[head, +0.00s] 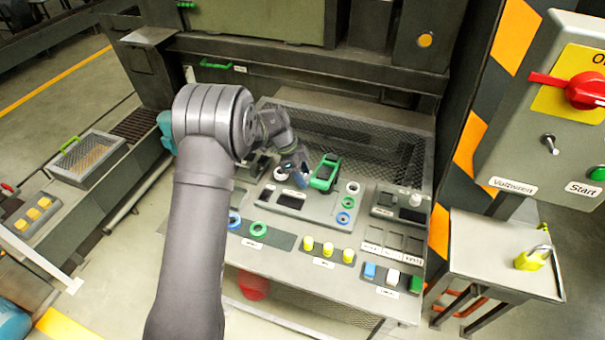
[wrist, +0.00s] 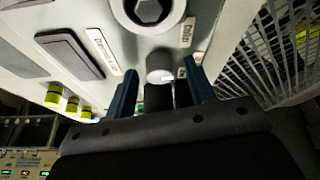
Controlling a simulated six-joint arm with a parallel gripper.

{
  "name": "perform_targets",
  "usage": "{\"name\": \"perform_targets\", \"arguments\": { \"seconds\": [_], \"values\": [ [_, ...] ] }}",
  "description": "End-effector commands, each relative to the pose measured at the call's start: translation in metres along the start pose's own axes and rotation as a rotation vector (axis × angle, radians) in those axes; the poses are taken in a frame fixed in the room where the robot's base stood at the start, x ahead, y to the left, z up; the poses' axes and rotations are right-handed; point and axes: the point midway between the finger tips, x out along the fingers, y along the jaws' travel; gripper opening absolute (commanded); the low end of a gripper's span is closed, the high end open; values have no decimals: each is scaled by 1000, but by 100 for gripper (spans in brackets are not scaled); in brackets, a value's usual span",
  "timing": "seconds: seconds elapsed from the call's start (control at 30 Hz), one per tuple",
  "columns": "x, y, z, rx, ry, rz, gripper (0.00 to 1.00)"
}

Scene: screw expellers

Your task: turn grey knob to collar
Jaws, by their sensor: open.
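My gripper (head: 293,180) is over the left part of the grey panel on the bench. In the wrist view its two dark blue fingers (wrist: 160,88) are apart. A pale grey round knob (wrist: 160,75) shows between and just beyond the fingertips, with a dark part below it. I cannot tell whether the fingers touch it. Beyond it is a thick pale ring with a dark hexagonal centre (wrist: 148,12). Small white labels (wrist: 187,32) lie near the knob; their text is hard to read. In the head view my gripper partly hides this area.
A green-framed device (head: 325,173) stands close right of my gripper. White, green and blue rings (head: 345,217) lie further right. Yellow-capped cylinders (head: 327,249) stand in front. A mesh guard (head: 370,145) is behind. A control box with a red switch (head: 585,90) is at far right.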

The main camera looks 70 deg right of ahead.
Motion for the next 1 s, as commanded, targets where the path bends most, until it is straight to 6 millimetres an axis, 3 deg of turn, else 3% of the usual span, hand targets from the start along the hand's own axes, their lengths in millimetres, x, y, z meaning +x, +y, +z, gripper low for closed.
{"name": "perform_targets", "arguments": {
  "seconds": [0.17,0.4,0.77,1.0],
  "values": [
    [0,0,0,0,0,0,50],
    [0,0,0,0,0,0,6],
    [0,1,0,-46,2,-17,5],
    [-1,2,0,-185,11,-75,5]
  ]
}}
